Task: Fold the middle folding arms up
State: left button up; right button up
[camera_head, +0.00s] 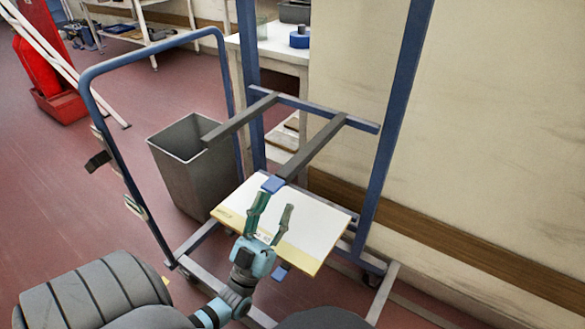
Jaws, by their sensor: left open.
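A blue wheeled rack (393,130) stands in the centre, with a blue crossbar (315,112) between its rear posts. Two dark grey folding arms stick out from this crossbar towards me: the left arm (238,119) and the right arm (315,147). The right arm ends in a blue tip (273,184). Both are folded out, roughly level. My left gripper (272,204) is open, with its fingers pointing up just below the blue tip. I cannot tell whether a finger touches it. My right gripper is not in view.
A pale board (315,226) lies low in the rack, behind my left gripper. A blue tip (281,271) shows under its front edge. A grey bin (188,165) stands to the left, near the blue tubular frame (105,125). The wall is close on the right.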

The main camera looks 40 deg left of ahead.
aim_at(292, 163)
pick_arm(q)
jog(key=x, duration=1)
jog(key=shift+w, duration=0.1)
grip_shut()
